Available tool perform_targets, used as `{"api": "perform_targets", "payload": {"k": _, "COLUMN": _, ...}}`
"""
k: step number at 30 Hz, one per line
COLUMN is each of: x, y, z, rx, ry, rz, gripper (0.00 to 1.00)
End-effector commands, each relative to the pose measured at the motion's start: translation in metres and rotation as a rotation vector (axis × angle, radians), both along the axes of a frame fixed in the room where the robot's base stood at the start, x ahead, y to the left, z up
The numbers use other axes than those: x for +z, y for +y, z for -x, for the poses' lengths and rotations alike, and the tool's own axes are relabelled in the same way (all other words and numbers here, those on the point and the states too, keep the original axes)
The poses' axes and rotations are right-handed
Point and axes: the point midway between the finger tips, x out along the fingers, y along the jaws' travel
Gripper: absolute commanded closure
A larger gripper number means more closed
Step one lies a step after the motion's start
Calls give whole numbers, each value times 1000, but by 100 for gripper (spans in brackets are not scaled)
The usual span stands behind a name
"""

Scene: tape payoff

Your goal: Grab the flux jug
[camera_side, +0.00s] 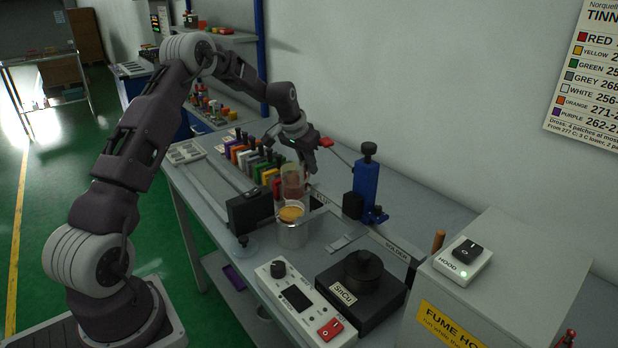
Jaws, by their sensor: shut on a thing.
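The flux jug (292,187) is a clear vessel with reddish-brown liquid, near the middle of the bench. It looks upright. My gripper (309,167) comes down from above at the jug's upper right side and is shut on it. The fingertips are small and dark here, so the exact grip point is hard to see.
A row of coloured blocks (250,160) stands behind and left of the jug. A black block (249,211) is left of the pot, and a blue stand (366,185) is to the right. A control box (300,302) and SnCu spool (362,271) are nearer.

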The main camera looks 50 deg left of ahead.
Motion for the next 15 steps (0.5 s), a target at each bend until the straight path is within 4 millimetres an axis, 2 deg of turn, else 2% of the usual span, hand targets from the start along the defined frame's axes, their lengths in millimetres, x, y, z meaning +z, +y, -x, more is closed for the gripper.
{"api": "perform_targets", "payload": {"k": 6, "x": 40, "y": 1, "z": -1, "rx": 1, "ry": -5, "rz": -3, "gripper": 100}}
{"api": "perform_targets", "payload": {"k": 15, "x": 85, "y": 1, "z": -1, "rx": 0, "ry": -3, "rz": -1, "gripper": 100}}
